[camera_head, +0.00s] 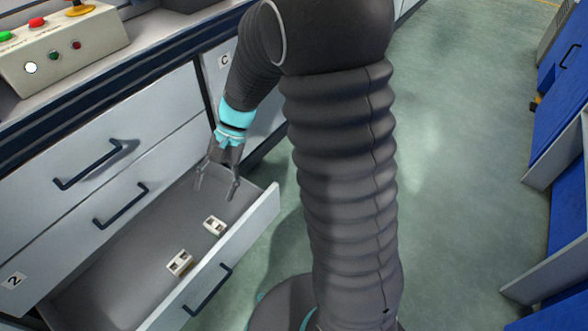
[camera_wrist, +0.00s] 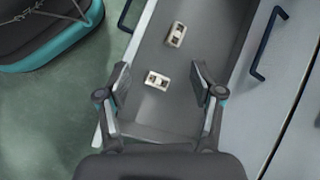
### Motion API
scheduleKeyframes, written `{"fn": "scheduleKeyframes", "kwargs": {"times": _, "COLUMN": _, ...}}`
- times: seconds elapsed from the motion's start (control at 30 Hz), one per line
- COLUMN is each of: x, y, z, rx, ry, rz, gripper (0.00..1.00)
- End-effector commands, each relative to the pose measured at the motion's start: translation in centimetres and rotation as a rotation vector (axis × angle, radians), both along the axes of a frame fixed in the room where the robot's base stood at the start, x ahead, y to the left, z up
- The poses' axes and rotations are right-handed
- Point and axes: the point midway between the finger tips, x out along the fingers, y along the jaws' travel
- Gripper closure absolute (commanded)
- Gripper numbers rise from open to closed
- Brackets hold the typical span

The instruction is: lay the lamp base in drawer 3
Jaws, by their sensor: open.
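Two small cream-white blocks with dark openings, which look like lamp bases, lie apart on the floor of the open bottom drawer (camera_head: 130,265). The nearer lamp base (camera_head: 214,225) lies toward the drawer's right end; the other lamp base (camera_head: 179,263) lies further left. My gripper (camera_head: 216,193) is open and empty above the drawer's right end, fingers pointing down. In the wrist view, the nearer lamp base (camera_wrist: 157,80) appears between the spread fingers without visible contact, and the other lamp base (camera_wrist: 176,35) lies beyond. No label 3 is readable.
Closed drawers with dark handles (camera_head: 88,164) are above the open drawer. A label 2 (camera_head: 13,281) is at lower left. A control box (camera_head: 60,50) with buttons stands on the counter. Blue cabinets (camera_head: 565,75) stand at right across clear green floor (camera_head: 450,150).

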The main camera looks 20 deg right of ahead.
Motion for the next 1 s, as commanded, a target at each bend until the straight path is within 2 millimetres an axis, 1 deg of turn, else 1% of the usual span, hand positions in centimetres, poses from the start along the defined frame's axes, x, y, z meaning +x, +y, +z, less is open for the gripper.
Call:
{"fn": "scheduleKeyframes", "kwargs": {"times": 0.03, "x": -0.7, "y": -0.7, "z": 1.5, "rx": -0.021, "ry": -0.053, "rz": 0.02, "gripper": 0.34}}
{"fn": "scheduleKeyframes", "kwargs": {"times": 0.2, "x": -3.0, "y": -3.0, "z": 5.1, "rx": -0.101, "ry": -0.216, "rz": 0.09, "gripper": 0.34}}
{"fn": "scheduleKeyframes", "kwargs": {"times": 0.5, "x": -7.6, "y": -7.1, "z": 10.2, "rx": -0.261, "ry": -0.496, "rz": 0.203, "gripper": 0.34}}
{"fn": "scheduleKeyframes", "kwargs": {"times": 0.8, "x": -12.4, "y": -10.8, "z": 13.7, "rx": -0.443, "ry": -0.759, "rz": 0.301, "gripper": 0.34}}
{"fn": "scheduleKeyframes", "kwargs": {"times": 1.0, "x": -14.4, "y": -12.5, "z": 14.8, "rx": -0.537, "ry": -0.872, "rz": 0.343, "gripper": 0.34}}
